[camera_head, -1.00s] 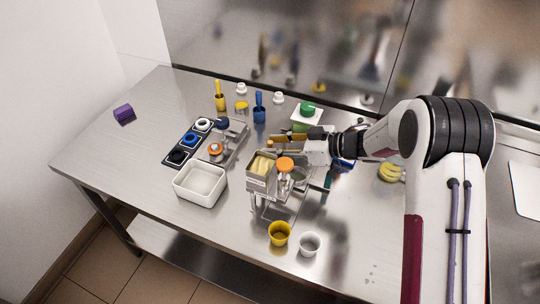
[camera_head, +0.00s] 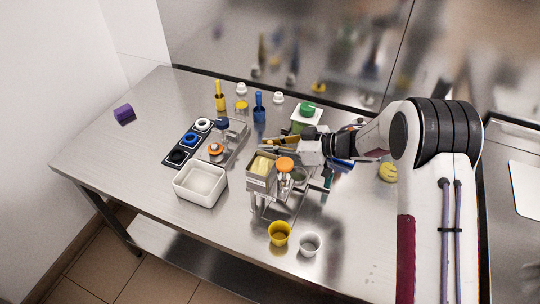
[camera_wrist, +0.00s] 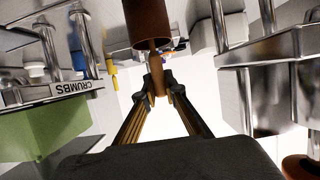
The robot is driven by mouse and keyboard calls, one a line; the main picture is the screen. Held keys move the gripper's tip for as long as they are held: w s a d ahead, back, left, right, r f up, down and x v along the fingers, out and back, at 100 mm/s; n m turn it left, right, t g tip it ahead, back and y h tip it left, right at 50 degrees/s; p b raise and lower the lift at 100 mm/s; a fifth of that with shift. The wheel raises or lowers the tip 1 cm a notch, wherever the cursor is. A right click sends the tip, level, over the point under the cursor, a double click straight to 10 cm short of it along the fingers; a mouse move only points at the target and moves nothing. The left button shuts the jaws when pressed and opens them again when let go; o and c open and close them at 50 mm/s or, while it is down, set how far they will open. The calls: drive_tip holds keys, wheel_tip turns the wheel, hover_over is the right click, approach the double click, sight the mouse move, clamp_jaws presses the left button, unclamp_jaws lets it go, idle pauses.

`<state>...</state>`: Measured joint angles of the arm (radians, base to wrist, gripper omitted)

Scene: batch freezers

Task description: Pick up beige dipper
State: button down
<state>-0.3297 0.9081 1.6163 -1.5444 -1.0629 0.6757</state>
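The dipper I take for the beige one shows in the wrist view as a brown, shaded rod (camera_wrist: 148,22) with a thick upper part and a thinner stem. My gripper (camera_wrist: 159,88) has both fingertips drawn in on either side of that stem and appears shut on it. The dipper's far end is out of sight. In the head view my gripper (camera_head: 284,146) is among the metal containers mid-table, just behind the orange-topped item. The dipper is too small to make out there.
A metal holder labelled CRUMBS (camera_wrist: 78,88) with a green block stands close at left in the wrist view; metal containers (camera_wrist: 275,90) stand close at right. In the head view a white bin (camera_head: 201,198), a yellow cup (camera_head: 279,239) and a white cup (camera_head: 310,250) stand forward.

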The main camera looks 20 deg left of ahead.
drive_tip(key=shift+r, duration=0.1)
drive_tip(key=shift+r, duration=4.95)
